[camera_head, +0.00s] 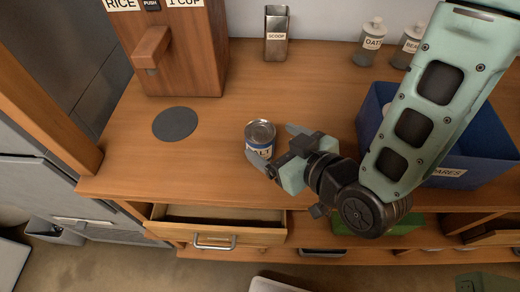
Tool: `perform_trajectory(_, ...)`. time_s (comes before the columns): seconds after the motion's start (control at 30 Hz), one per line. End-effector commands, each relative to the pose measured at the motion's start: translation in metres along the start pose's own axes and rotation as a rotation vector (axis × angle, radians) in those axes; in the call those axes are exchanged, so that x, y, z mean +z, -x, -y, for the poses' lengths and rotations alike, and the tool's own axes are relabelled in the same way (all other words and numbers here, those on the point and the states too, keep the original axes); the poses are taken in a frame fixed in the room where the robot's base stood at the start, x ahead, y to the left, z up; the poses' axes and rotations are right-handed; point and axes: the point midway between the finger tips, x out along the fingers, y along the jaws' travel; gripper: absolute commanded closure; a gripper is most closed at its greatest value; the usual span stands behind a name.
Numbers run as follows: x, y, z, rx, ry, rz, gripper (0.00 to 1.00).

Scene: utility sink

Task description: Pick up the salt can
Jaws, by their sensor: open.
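The salt can (258,131) stands upright on the wooden counter, a small round metal-topped can with a label reading "ALT" in part. My gripper (273,146) is at the can's front right, with its fingers spread open. One fingertip covers the lower left part of the can, and the other lies behind and to its right. The can appears to be between the fingers or just in front of them; I cannot tell whether either finger touches it.
A dark round pad (175,124) lies left of the can, before the wooden rice dispenser (183,50). A metal scoop holder (276,33) and labelled jars (371,42) stand behind. A blue bin (472,165) is right. An open drawer (217,223) juts out below the counter.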

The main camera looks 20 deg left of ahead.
Motion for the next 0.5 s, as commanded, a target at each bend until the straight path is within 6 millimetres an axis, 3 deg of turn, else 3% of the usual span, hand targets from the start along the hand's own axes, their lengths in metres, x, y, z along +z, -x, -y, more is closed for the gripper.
perform_trajectory(0.1,0.003,-0.018,0.0,0.001,0.0,-0.002,0.17)
perform_trajectory(0.33,-0.002,-0.03,0.0,0.001,-0.002,0.001,0.17)
perform_trajectory(0.5,-0.003,-0.052,-0.001,0.0,-0.002,0.001,0.17)
